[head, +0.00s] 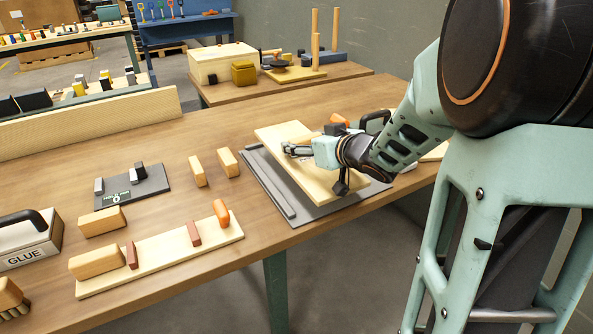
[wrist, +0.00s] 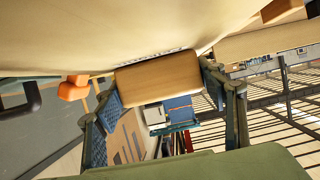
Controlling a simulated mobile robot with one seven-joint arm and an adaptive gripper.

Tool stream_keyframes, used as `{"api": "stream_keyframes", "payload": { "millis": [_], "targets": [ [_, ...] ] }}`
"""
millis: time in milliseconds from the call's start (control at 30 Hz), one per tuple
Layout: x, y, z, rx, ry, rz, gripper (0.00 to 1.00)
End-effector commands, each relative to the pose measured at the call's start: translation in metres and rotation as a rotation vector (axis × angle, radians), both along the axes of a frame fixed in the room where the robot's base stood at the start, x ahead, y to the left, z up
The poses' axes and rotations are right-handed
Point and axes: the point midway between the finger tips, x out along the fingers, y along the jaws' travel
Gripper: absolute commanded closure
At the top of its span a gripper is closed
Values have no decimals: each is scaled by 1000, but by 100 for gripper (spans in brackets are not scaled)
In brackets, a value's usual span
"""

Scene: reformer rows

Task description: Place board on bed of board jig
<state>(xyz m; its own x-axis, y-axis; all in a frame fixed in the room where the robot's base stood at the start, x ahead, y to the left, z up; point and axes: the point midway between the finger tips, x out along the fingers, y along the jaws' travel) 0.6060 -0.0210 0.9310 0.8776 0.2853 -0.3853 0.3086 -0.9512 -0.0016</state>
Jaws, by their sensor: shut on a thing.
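The pale wooden board (head: 283,137) is over the grey board jig (head: 288,208), its length running from back left to front right. My gripper (head: 291,150) is above the board's face, at the far end of my arm. In the wrist view my gripper (wrist: 160,74) is shut on a wooden block (wrist: 158,76) that adjoins the board's broad pale face (wrist: 130,30) like a grip. The jig's raised rail (head: 268,181) runs along its left side, beside the board. Much of the jig's bed is hidden under the board. I cannot tell whether the board touches the bed.
Two loose blocks (head: 198,171) (head: 228,162) lie left of the jig. A dark grey plate with small parts (head: 150,190) is farther left. A pale plank with blocks (head: 165,258) lies near the front edge. An orange object (head: 340,120) and my arm are behind and right of the board.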

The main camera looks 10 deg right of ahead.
Motion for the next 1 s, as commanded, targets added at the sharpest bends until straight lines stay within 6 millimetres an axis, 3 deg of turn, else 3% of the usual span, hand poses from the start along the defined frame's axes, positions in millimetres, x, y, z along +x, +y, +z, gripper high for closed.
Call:
{"api": "stream_keyframes", "payload": {
  "millis": [100,367,567,967,1000],
  "targets": [
    [7,10,-14,1,-6,1,78],
    [13,20,-26,0,-6,2,78],
    [14,21,-56,2,-4,1,78],
    [14,21,-60,0,-6,1,78],
    [13,21,-62,-1,-2,-1,35]
  ]
}}
